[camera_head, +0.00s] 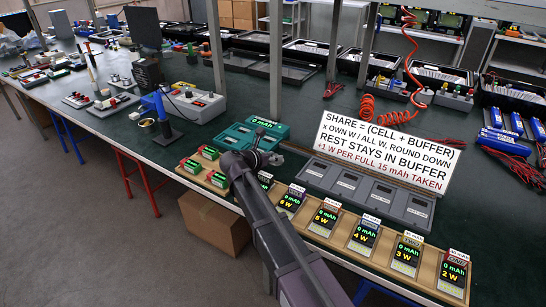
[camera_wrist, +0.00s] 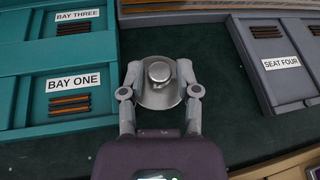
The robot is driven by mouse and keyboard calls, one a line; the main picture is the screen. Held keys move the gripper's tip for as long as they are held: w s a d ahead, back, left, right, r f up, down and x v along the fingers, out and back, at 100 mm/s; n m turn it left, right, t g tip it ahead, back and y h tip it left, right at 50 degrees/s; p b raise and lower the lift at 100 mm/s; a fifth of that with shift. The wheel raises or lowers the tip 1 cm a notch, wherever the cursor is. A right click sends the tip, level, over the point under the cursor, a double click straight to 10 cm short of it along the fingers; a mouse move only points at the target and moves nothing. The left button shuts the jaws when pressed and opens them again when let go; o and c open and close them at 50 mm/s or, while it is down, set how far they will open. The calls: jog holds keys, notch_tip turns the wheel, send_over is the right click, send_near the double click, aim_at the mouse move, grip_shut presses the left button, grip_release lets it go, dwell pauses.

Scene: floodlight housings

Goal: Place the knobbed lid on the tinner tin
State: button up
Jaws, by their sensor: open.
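The knobbed lid (camera_wrist: 158,95) is a round, silver-grey metal piece with a raised knob in its middle, seen from above in the wrist view. My gripper (camera_wrist: 160,70) is open, with one finger on each side of the lid. I cannot tell whether the fingers touch it. In the head view my gripper (camera_head: 256,156) is over the bench beside the teal tray, and the lid is not clearly visible there.
A teal tray (camera_wrist: 75,80) with labelled bays lies left of my gripper, and a grey seat tray (camera_wrist: 243,50) lies right. A wooden rack (camera_head: 338,243) of several displays runs along the bench's front edge. A white sign (camera_head: 385,150) stands behind. Dark bench surface shows between the trays.

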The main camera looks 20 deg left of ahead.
jog(key=p+v, duration=0.4)
jog(key=v, duration=0.7)
jog(key=shift+r, duration=0.2)
jog(key=shift+s+a+r, duration=0.1)
jog(key=shift+s+a, duration=0.15)
jog(key=shift+s, duration=0.15)
jog(key=shift+o, duration=0.5)
jog(key=shift+s+d, duration=0.1)
